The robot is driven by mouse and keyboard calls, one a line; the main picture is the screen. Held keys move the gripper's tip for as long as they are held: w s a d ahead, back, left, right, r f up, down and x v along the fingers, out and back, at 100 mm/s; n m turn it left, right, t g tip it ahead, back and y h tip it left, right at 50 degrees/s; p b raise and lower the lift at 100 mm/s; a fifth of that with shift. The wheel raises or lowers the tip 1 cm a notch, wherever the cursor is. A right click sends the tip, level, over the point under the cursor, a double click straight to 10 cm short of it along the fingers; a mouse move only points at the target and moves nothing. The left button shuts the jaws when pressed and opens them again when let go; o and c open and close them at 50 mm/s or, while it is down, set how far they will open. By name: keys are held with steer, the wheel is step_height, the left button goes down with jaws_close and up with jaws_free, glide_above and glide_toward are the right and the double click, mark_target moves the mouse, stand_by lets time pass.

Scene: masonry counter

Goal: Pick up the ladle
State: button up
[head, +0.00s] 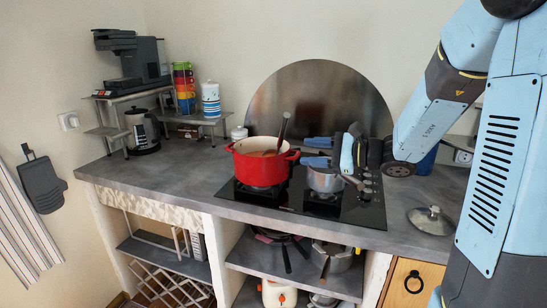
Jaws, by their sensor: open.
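A red pot (257,170) stands on the left part of the black cooktop. A dark handle (284,128), which looks like the ladle's, sticks up out of the pot and leans slightly right. The ladle's lower end is hidden or unclear inside the pot. My gripper (311,152) is to the right of the handle, pointing left, with its two blue-tipped fingers apart. It is open and looks empty. A gap shows between the fingertips and the handle in the picture; their difference in depth is hard to tell.
A steel saucepan (325,181) stands on the cooktop (280,202) below my gripper in the picture. A round metal splashback (318,93) rises behind. A pot lid (430,221) lies on the counter at right. The counter left of the cooktop (180,172) is clear.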

steer(key=w+d+m+t, duration=0.2)
steer(key=w+m+t, duration=0.1)
steer(key=w, duration=0.1)
steer(key=x, duration=1.3)
steer(key=shift+w+a+f, duration=0.2)
steer(key=shift+a+f, duration=0.1)
steer(key=shift+f, duration=0.15)
steer(key=shift+c, duration=0.3)
jaws_close()
